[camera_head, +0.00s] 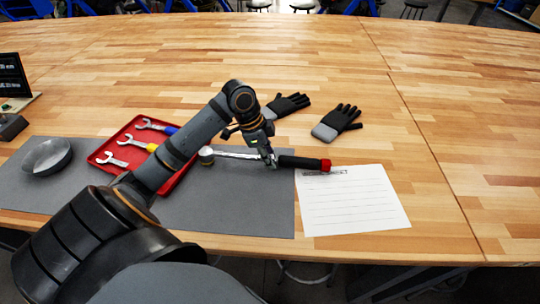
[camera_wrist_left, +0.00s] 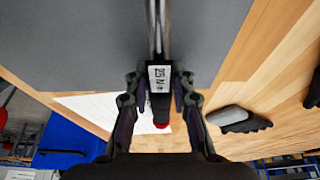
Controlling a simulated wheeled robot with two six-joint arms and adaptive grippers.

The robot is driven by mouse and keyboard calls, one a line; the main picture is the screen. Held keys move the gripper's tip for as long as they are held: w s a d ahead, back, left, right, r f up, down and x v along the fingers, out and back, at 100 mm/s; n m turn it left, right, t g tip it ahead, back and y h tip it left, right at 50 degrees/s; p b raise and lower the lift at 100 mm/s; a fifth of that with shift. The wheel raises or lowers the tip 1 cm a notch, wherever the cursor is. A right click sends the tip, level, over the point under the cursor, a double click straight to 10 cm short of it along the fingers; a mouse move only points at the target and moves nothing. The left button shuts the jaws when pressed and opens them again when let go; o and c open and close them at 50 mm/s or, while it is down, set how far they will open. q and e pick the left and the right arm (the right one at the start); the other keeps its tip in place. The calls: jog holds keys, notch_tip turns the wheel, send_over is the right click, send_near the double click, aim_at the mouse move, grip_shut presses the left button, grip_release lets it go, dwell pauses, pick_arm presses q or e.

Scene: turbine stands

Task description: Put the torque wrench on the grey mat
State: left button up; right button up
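The torque wrench (camera_head: 235,155) has a metal shaft, a black handle and a red end cap. It spans the right part of the grey mat (camera_head: 250,205), with its head near the red tray and its red end over the paper. My left gripper (camera_head: 270,160) is on the wrench where shaft meets handle. In the left wrist view its fingers (camera_wrist_left: 160,92) flank the labelled black handle (camera_wrist_left: 158,78) closely and look shut on it. I cannot tell whether the wrench touches the mat. My right gripper is not in view.
A red tray (camera_head: 110,163) with several wrenches and a grey bowl (camera_head: 47,157) are on the mat's left side. A lined paper (camera_head: 355,205) lies right of the mat. Two gloves (camera_head: 337,122) lie behind. The table's right side is clear.

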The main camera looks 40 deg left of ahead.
aim_at(256, 156)
pick_arm(q)
jog(key=o, duration=0.4)
jog(key=shift+c, duration=0.2)
jog(key=shift+r, duration=0.4)
jog(key=v, duration=1.2)
jog(key=shift+r, duration=0.25)
jog(key=shift+f, duration=0.1)
